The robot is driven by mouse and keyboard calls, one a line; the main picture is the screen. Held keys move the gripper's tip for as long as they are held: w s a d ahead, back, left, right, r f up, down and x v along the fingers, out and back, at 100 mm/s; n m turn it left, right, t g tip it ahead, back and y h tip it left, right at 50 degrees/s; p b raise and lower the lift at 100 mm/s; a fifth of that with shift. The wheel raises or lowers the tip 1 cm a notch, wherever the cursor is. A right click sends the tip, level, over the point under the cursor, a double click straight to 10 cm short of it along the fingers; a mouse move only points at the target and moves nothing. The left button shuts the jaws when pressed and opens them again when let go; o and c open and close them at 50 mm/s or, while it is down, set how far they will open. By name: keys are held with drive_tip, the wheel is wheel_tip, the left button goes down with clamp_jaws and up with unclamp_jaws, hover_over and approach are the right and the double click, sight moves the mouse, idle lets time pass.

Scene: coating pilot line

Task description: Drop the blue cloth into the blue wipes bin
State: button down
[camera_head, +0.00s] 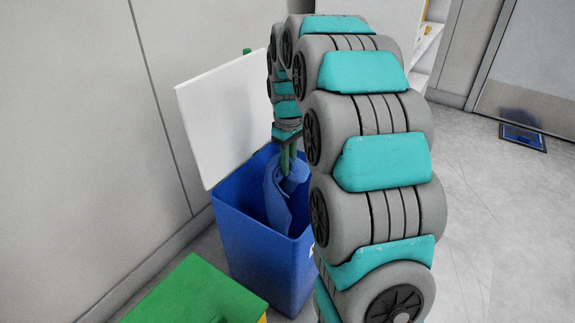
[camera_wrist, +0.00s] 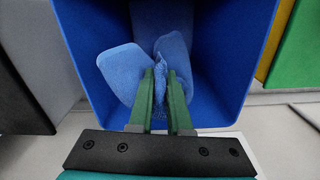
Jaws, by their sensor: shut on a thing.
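The blue wipes bin (camera_head: 262,250) stands on the floor with its white lid (camera_head: 222,118) raised against the wall side. The blue cloth (camera_head: 275,200) hangs in folds inside the bin's opening. My gripper (camera_head: 288,170) points down into the opening and is shut on the cloth. In the wrist view the green fingers of my gripper (camera_wrist: 167,88) pinch the cloth (camera_wrist: 125,72) at its middle, with folds on both sides. The bin's inner walls (camera_wrist: 222,70) surround it. Whether the cloth touches the bottom I cannot tell.
A bin with a green lid (camera_head: 195,292) stands close in front, to the left. The grey wall (camera_head: 80,120) runs behind the bins. The floor (camera_head: 490,210) to the right is open, with a small dark blue mat or plate (camera_head: 522,137) near the door.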

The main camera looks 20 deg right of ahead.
drive_tip(key=shift+f+b, duration=0.9)
drive_tip(key=shift+f, duration=1.8)
unclamp_jaws()
wheel_tip(320, 180, up, 6)
drive_tip(key=shift+f+p, duration=0.25)
drive_tip(key=shift+p, duration=0.8)
drive_tip(key=shift+r, duration=0.1)
wheel_tip(320, 180, up, 8)
drive_tip(key=shift+f, duration=0.2)
